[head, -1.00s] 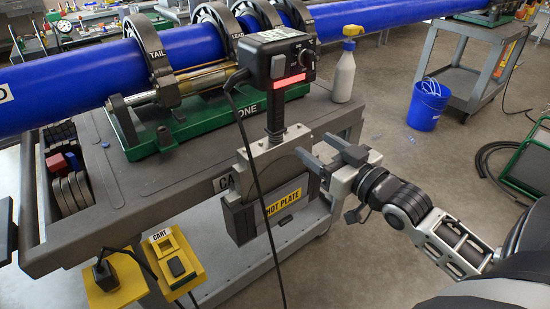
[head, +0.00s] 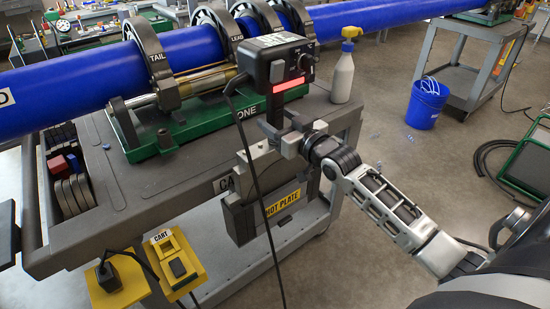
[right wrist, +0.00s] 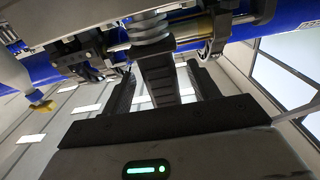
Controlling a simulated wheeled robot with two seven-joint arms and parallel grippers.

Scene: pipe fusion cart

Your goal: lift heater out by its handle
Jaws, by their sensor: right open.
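My right gripper (head: 281,124) is open at handle height, just under the box. In the right wrist view its fingers (right wrist: 160,74) stand on either side of the handle, with gaps showing. The gripper hides most of the handle in the head view. My left gripper is not in view.
A black cable (head: 255,185) hangs in front of the holder. A blue pipe (head: 80,81) lies in clamps on the green base (head: 200,120) behind. A spray bottle (head: 344,75) stands on the cart corner, right of the heater.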

